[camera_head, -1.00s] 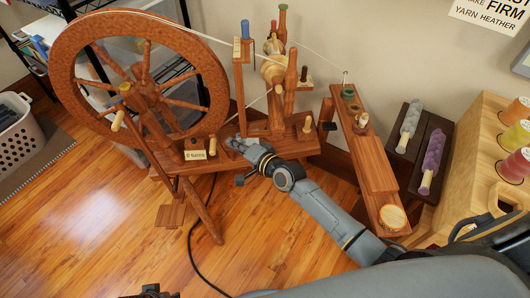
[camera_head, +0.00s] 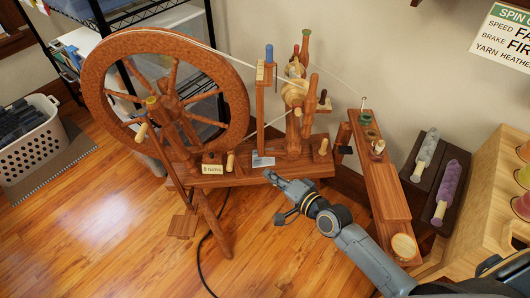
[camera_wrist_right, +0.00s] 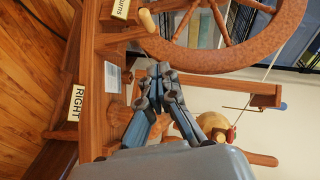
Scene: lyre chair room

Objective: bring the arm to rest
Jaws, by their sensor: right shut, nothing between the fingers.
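My right gripper (camera_head: 270,178) is shut and empty, just in front of the bench of the wooden spinning wheel (camera_head: 215,52). In the right wrist view its fingertips (camera_wrist_right: 159,72) are together, with nothing between them. The right arm comes in from the lower right. A small pale card (camera_head: 263,161) lies on the bench close to the fingertips, and it also shows in the right wrist view (camera_wrist_right: 112,77). My left gripper is not in view.
A yellow tag (camera_head: 212,169) stands on the bench by the wheel. A wooden side arm (camera_head: 385,195) reaches toward my right arm. Dark blocks with grey (camera_head: 427,150) and purple (camera_head: 445,193) rolls stand at right. A laundry basket (camera_head: 35,150) is at left.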

